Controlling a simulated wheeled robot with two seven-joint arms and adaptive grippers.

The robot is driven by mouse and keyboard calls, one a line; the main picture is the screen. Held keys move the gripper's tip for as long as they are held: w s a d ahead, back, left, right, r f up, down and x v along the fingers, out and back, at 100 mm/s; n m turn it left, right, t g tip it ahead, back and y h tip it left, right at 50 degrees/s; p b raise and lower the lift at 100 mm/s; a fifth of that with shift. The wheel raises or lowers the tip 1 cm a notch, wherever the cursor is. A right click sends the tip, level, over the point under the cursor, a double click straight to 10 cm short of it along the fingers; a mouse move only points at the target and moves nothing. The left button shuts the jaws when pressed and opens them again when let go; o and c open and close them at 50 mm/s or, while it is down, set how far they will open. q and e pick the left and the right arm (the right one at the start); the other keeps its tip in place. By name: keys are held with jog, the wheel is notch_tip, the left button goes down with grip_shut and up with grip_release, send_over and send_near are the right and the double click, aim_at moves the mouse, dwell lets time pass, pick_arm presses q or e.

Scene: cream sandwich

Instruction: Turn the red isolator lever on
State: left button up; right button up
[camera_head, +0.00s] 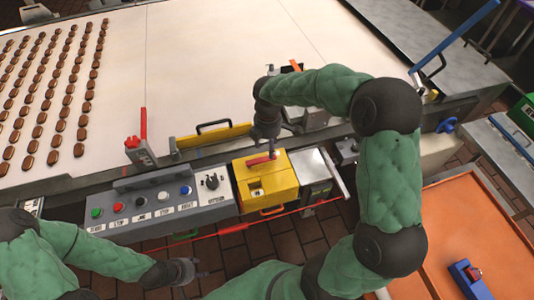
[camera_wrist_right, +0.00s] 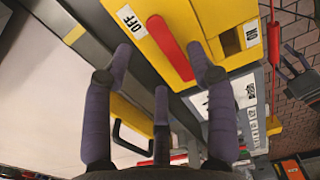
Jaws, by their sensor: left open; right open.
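The red isolator lever (camera_head: 262,159) lies on the yellow box (camera_head: 282,183) at the conveyor's front edge. In the right wrist view the lever (camera_wrist_right: 171,47) slants from the OFF label (camera_wrist_right: 131,21) side of the yellow box; the ON label (camera_wrist_right: 251,34) is at the other side. My right gripper (camera_head: 272,143) is above the lever. In the right wrist view its open fingers (camera_wrist_right: 160,65) stand on either side of the lever's lower part, with nothing gripped; contact cannot be told. My left gripper (camera_head: 186,270) is open and empty, low in front of the control panel.
A grey control panel (camera_head: 208,207) with several buttons and a black knob stands left of the yellow box. A yellow guard with a black handle (camera_head: 190,141) lies behind. Rows of brown biscuits cover the cream belt's (camera_head: 205,60) left. An orange table (camera_head: 475,215) is at right.

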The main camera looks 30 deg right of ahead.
aim_at(261, 162)
notch_tip(261, 162, down, 5)
jog(key=shift+r+b, duration=0.1)
jog(key=shift+b, duration=0.3)
grip_shut()
